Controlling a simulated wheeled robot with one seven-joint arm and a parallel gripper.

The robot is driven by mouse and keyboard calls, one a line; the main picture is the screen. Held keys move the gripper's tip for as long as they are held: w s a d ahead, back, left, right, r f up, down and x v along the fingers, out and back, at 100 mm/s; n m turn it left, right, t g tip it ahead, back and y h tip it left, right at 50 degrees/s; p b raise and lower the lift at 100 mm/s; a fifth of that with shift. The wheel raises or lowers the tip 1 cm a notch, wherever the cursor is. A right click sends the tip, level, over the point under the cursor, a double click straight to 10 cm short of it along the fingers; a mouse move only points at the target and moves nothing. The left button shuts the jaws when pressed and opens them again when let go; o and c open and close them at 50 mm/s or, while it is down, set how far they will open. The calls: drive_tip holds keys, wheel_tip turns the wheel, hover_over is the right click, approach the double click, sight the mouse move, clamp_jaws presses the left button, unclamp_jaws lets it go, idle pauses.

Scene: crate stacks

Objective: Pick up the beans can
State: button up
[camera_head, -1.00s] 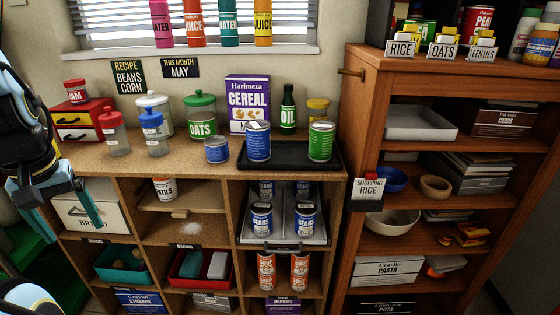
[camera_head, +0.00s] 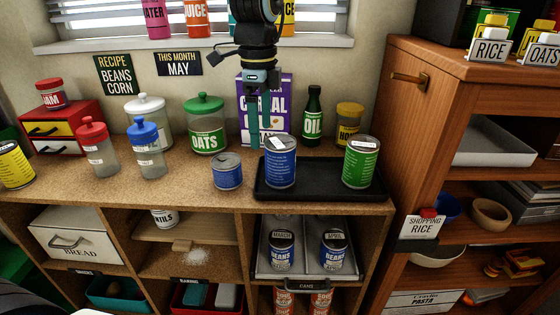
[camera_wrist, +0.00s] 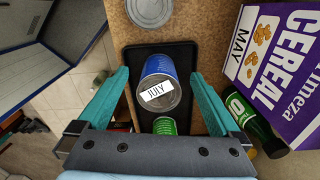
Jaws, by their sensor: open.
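My gripper (camera_head: 258,130) is open and empty above the counter. Its teal fingers also show in the wrist view (camera_wrist: 160,76), spread to either side of a blue can marked JULY on top (camera_wrist: 160,70). This blue can (camera_head: 281,165) stands upright on the black tray (camera_head: 318,194). Its side label cannot be read clearly. Two blue cans labelled BEANS stand in the pulled-out drawer below, one marked MARCH (camera_head: 281,254) and one marked APRIL (camera_head: 333,254).
A green can (camera_head: 360,163) stands on the tray's right. A short blue can (camera_head: 227,172) is left of the tray. The cereal box (camera_head: 279,110) and oil bottle (camera_head: 312,118) stand behind. Signs read RECIPE BEANS CORN (camera_head: 120,74) and THIS MONTH MAY (camera_head: 179,64).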

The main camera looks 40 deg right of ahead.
sight(279, 141)
drive_tip(key=shift+s+d+r+m, duration=0.15)
drive_tip(key=shift+s+d+m, duration=0.85)
drive_tip(key=shift+s+d, duration=0.2)
wheel_tip(279, 141, down, 5)
drive_tip(key=shift+s+d+r+p, duration=0.1)
drive_tip(key=shift+s+r+p, duration=0.1)
drive_tip(key=shift+p, duration=0.15)
drive_tip(key=shift+d+f+p, duration=0.15)
drive_tip(key=shift+f+p, duration=0.8)
drive_tip(key=shift+f, duration=2.05)
drive_tip(key=shift+c, duration=0.2)
drive_tip(key=shift+r, duration=0.1)
clamp_jaws()
